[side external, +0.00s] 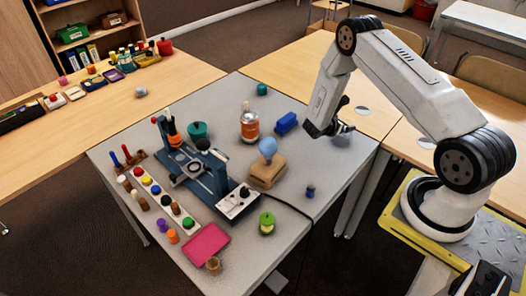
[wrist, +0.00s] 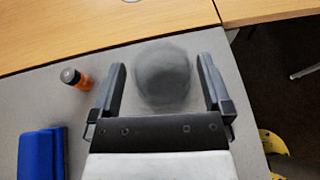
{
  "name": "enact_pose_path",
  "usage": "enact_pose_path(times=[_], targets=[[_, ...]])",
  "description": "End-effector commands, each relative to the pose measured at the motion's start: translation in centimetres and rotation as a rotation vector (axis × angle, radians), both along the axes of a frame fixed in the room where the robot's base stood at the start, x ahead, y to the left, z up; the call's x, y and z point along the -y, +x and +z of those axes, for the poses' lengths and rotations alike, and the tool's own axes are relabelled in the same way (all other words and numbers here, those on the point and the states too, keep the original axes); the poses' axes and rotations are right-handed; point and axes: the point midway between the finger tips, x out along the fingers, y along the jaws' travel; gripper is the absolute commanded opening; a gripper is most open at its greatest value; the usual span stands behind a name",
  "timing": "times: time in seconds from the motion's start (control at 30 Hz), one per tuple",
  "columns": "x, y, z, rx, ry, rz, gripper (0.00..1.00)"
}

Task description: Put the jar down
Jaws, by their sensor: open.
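A dark grey round thing (wrist: 163,75), blurred, lies between my gripper's two fingers in the wrist view, with a gap on each side. I cannot tell whether it is the jar or what it rests on. My gripper (side external: 343,128) is open near the right edge of the grey table; in the wrist view its fingers (wrist: 161,90) stand wide apart. In the side view a jar with an orange body and silvery top (side external: 249,126) stands upright on the table, left of my gripper and apart from it.
A blue block (side external: 287,122) lies left of my gripper and also shows in the wrist view (wrist: 41,154). A small orange, dark-capped bottle (wrist: 76,78) is near the left finger. A blue-bulb lamp (side external: 267,148) stands on a wooden base.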

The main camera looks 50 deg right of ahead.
Motion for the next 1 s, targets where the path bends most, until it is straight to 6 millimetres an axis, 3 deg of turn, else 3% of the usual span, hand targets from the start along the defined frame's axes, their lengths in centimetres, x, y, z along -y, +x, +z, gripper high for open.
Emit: enact_pose_path(times=[0.5,0.7,1.0], targets=[[-7.5,0.9,3.1,0.001,-0.001,0.004,1.0],[-8.9,1.0,3.8,0.001,-0.002,0.002,1.0],[-9.3,1.0,3.9,0.0,-0.001,0.0,1.0]])
